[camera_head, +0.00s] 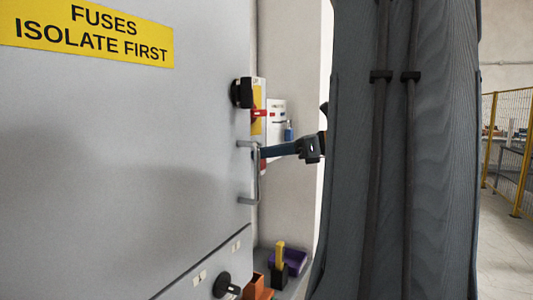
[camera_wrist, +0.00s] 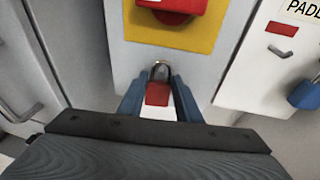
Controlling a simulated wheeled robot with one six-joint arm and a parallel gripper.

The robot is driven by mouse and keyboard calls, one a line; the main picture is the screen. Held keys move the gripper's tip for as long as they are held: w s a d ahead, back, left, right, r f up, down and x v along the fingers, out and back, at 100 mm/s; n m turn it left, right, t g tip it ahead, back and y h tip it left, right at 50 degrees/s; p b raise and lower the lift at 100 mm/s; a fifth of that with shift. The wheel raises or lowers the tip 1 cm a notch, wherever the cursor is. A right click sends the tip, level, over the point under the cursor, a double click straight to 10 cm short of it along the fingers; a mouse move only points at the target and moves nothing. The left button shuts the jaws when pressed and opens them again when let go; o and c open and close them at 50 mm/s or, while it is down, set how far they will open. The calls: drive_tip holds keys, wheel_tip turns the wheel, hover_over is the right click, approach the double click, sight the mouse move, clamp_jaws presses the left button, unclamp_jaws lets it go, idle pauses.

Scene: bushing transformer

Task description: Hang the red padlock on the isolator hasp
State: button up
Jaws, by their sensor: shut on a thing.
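The red padlock (camera_wrist: 157,94) is between the blue fingers of my gripper (camera_wrist: 158,88) in the wrist view. Its metal shackle points up, toward the isolator. The isolator has a yellow plate (camera_wrist: 184,40) and a red handle (camera_wrist: 176,10), just above the shackle with a gap between. The hasp is not clear to me. In the head view my gripper (camera_head: 268,152) reaches left behind the cabinet's edge, below the isolator's red handle (camera_head: 260,114). The cabinet door handle partly covers the fingertips there, and I cannot clearly make out the padlock.
A padlock board (camera_wrist: 262,75) with a blue padlock (camera_wrist: 305,94) is at the right in the wrist view. The cabinet door (camera_head: 120,150) with a bar handle (camera_head: 257,175) stands close on the left. A purple bin (camera_head: 295,262) and an orange box (camera_head: 256,287) sit below.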

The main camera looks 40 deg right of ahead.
drive_tip(key=o, duration=1.3)
drive_tip(key=shift+b+v, duration=0.9)
drive_tip(key=shift+v, duration=3)
